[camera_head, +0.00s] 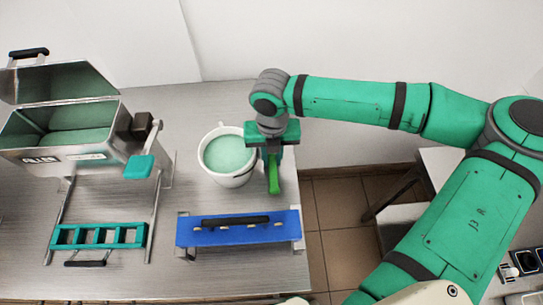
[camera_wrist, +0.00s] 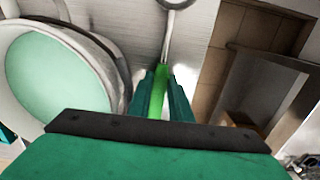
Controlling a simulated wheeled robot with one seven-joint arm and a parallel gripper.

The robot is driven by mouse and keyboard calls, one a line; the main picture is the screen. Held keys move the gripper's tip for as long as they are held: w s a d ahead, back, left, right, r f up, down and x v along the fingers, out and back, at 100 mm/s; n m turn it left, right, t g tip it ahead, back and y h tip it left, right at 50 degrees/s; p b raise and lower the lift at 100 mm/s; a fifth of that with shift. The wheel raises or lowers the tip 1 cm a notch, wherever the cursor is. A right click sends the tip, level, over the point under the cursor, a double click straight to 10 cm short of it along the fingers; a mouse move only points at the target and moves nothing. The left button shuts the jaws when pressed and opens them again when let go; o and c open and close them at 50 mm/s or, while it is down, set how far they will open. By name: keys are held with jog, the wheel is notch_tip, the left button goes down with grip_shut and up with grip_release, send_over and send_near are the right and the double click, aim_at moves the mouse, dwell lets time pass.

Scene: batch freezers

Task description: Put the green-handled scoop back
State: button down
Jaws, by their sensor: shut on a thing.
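The green-handled scoop (camera_head: 273,178) shows in the head view as a bright green handle below my gripper. In the wrist view its green handle (camera_wrist: 160,82) lies between my gripper's two fingers, and a metal shaft runs up from it to a round metal end (camera_wrist: 176,3), partly cut off at the top edge. My gripper (camera_head: 273,156) is shut on the handle, just right of the white bucket. The fingers also show in the wrist view (camera_wrist: 160,95). I cannot tell whether the scoop touches the counter.
A white bucket (camera_head: 229,181) of pale green mix stands left of my gripper. A blue rack (camera_head: 240,228) with a dark bar is in front. A batch freezer (camera_head: 75,152) with raised lid and a green slotted rack (camera_head: 98,236) are left. The counter's right edge is close.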

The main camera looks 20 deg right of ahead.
aim_at(272, 159)
jog(key=shift+f, duration=0.1)
jog(key=c, duration=1.6)
grip_release()
notch_tip(272, 159, up, 12)
jog(key=shift+r, duration=0.15)
